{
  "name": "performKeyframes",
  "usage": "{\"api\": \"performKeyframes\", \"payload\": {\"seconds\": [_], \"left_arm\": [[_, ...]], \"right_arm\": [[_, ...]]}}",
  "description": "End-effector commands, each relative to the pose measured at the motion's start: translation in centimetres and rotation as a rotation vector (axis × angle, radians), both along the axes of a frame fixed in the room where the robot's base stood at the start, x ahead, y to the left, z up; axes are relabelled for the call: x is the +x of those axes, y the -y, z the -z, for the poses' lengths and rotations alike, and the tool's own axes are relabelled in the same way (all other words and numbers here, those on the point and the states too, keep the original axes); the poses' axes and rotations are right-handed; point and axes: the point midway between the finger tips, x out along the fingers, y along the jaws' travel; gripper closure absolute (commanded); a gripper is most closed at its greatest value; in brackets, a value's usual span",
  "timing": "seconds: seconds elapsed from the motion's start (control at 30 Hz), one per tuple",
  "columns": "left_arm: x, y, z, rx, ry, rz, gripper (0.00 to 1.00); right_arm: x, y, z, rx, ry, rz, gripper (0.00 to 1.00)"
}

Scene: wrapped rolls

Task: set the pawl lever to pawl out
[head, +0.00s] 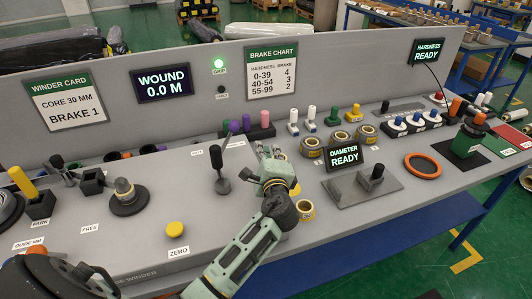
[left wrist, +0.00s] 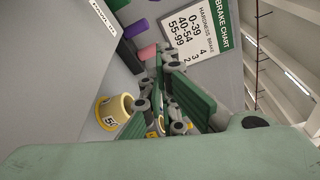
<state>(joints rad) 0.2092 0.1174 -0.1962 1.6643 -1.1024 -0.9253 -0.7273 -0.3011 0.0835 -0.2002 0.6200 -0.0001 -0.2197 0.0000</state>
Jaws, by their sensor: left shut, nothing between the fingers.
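I cannot tell for certain that this is the pawl lever. My left gripper (head: 264,152) is shut and empty, to the right of the lever and apart from it. In the left wrist view its fingers (left wrist: 165,62) point toward the back panel, and the lever does not show. My right gripper is in neither view.
Colored pegs (head: 246,124) stand behind my left gripper. A yellow zero button (head: 176,230), a round knobbed base (head: 127,195) and a yellow handle (head: 22,182) are at left.

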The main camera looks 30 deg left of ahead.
Motion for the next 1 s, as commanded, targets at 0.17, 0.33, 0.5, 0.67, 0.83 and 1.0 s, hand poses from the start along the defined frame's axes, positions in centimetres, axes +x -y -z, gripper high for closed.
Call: {"api": "performKeyframes", "payload": {"seconds": [0.17,0.33,0.5,0.67,0.83,1.0], "left_arm": [[3.2,-2.5,0.0,0.002,-0.001,-0.003,1.0],[3.7,-4.9,-0.5,0.002,-0.001,-0.003,1.0],[3.0,-6.4,-0.8,0.0,-0.001,-0.001,1.0],[2.8,-6.9,-0.8,-0.001,0.001,0.0,1.0],[2.8,-6.9,-0.8,-0.001,0.001,0.0,1.0],[2.8,-6.9,-0.8,-0.003,0.003,-0.001,1.0]], "right_arm": [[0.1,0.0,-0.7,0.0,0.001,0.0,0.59],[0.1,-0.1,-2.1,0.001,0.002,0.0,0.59],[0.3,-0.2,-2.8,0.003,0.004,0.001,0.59],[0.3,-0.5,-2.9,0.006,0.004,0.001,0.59],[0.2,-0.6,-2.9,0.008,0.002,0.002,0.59],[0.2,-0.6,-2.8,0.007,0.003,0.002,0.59]]}}
